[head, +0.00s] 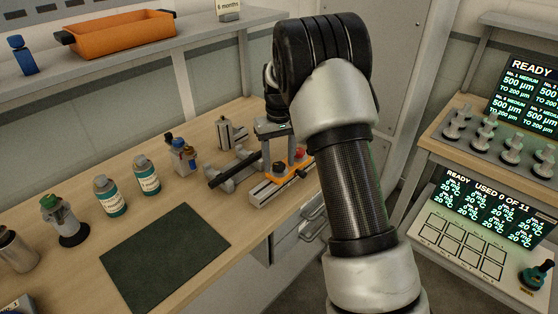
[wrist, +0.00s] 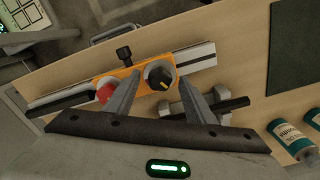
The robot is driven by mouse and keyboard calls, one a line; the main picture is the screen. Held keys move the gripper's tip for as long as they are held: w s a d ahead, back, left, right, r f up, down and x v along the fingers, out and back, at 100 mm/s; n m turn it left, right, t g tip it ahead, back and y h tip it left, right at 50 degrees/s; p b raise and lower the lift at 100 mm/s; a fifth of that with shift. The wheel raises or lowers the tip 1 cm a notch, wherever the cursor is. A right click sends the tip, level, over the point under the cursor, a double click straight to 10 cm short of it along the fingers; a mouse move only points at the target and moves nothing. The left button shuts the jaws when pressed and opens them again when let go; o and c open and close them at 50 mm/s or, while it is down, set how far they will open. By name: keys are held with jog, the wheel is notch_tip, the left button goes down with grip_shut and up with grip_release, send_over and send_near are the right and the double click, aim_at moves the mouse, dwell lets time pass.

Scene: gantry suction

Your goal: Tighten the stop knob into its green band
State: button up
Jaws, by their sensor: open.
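An orange carriage (head: 291,174) sits on a silver rail (head: 264,194) near the bench's front edge; the carriage (wrist: 133,76) also shows in the wrist view. It carries a round black knob with a yellow mark (wrist: 160,76), a red knob (wrist: 106,92) and a small black side knob (wrist: 124,54). I cannot tell for sure which is the stop knob, and I see no green band. In the head view my gripper (head: 279,148) is above the carriage.
A black bar on grey supports (head: 234,170) lies beside the rail. Teal-labelled bottles (head: 146,175) and a dark green mat (head: 165,257) are to the left. A drawer handle (head: 312,225) is below the bench edge. Lit panels (head: 488,206) stand at right.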

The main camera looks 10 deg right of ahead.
jog(key=c, duration=1.1)
jog(key=shift+o, duration=0.2)
jog(key=shift+m, duration=0.3)
jog(key=m+p, duration=0.1)
jog(key=m, duration=0.2)
jog(key=m+p, duration=0.1)
jog(key=m, duration=0.4)
jog(key=shift+w+m, duration=0.1)
jog(key=shift+m, duration=0.2)
jog(key=o, duration=1.1)
jog(key=shift+c, duration=0.2)
